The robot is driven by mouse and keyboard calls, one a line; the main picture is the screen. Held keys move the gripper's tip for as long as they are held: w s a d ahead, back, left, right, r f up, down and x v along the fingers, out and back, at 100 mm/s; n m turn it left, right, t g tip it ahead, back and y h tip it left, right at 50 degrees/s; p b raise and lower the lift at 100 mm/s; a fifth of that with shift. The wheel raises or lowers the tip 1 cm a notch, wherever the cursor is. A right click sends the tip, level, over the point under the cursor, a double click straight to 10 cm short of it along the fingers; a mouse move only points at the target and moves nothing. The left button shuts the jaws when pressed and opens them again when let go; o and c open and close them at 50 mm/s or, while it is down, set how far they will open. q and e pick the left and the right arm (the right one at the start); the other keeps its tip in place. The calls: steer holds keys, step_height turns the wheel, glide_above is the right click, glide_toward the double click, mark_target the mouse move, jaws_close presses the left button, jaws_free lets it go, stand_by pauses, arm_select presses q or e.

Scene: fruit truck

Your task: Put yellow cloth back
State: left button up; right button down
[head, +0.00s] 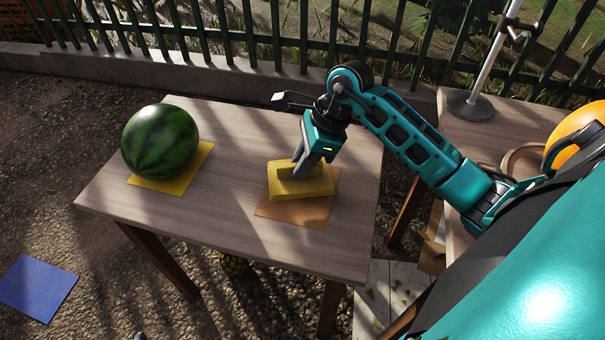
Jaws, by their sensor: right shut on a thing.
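The yellow cloth (314,188), a thick folded block, is over an orange-brown square mat (305,212) at the right part of the wooden table. My right gripper (299,172) comes down from above and is shut on the cloth. I cannot tell whether the cloth touches the mat or is slightly above it. My left gripper is not in view.
A watermelon (160,141) rests on a yellow square mat (196,172) on the table's left side. The table's (230,215) middle is clear. A second table (460,130) with a metal stand (470,107) is at right. A blue square (37,288) lies on the ground.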

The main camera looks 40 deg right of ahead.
step_height(320, 180, down, 4)
steer(key=shift+r, duration=0.1)
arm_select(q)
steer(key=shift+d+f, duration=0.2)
arm_select(e)
steer(key=shift+b, duration=0.4)
steer(key=c, duration=1)
jaws_free()
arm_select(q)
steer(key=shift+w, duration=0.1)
arm_select(e)
steer(key=p+v, duration=0.1)
steer(key=v, duration=0.9)
steer(key=shift+d+r, duration=0.1)
steer(key=shift+r, duration=0.2)
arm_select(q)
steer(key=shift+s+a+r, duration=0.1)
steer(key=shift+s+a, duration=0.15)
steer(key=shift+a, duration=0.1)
arm_select(e)
steer(key=shift+v, duration=0.75)
